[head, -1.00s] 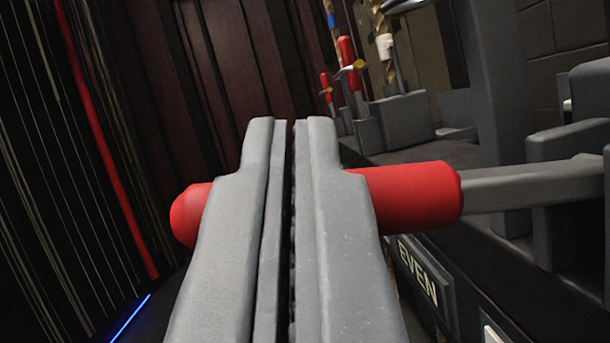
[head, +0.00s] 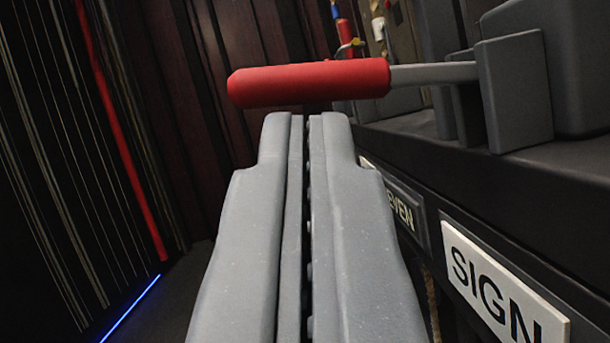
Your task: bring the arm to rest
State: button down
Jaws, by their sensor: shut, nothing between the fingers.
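My gripper (head: 307,118) fills the lower middle of the head view. Its two grey fingers are shut, with only a thin dark seam between them and nothing held. A red lever handle (head: 308,84) lies almost level just above the fingertips in the picture, past them. Its grey rod runs right to a grey bracket (head: 517,92). I cannot tell whether the fingertips touch the handle; a thin gap shows between them.
More red-handled levers (head: 345,31) stand behind. A dark wall with a red strip (head: 120,130) is on the left. A blue line (head: 130,308) marks the floor, which looks clear.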

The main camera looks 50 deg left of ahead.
jog(key=shift+s+d+f, duration=0.15)
jog(key=shift+s+d, duration=0.1)
jog(key=shift+s, duration=0.05)
jog(key=w+d+r+t+h, duration=0.1)
jog(key=w+d+r+h, duration=0.15)
jog(key=r, duration=0.95)
jog(key=w+d+r+m+t+h, duration=0.15)
jog(key=w+r+h, duration=0.25)
jog(key=r, duration=0.7)
jog(key=w+d+r+h, duration=0.3)
jog(key=r+h, duration=0.1)
jog(key=r, duration=0.8)
jog(key=s+d+r+m+h, duration=0.15)
jog(key=s+r, duration=0.25)
jog(key=r, duration=0.4)
jog(key=s+d+r+h, duration=0.1)
jog(key=s+r+h, duration=0.25)
jog(key=r, duration=0.55)
jog(key=s+r+m+g+h, duration=0.1)
jog(key=s+r+m+g, duration=0.1)
jog(key=s+r, duration=0.65)
jog(key=s+a+r+g, duration=0.1)
jog(key=s+r, duration=0.2)
jog(key=s, duration=1)
jog(key=s+a+r+g, duration=0.1)
jog(key=s+r, duration=0.3)
jog(key=s, duration=0.9)
jog(key=shift+s+a+r+y, duration=0.25)
jog(key=shift+s+a+y, duration=0.2)
jog(key=shift+a, duration=0.1)
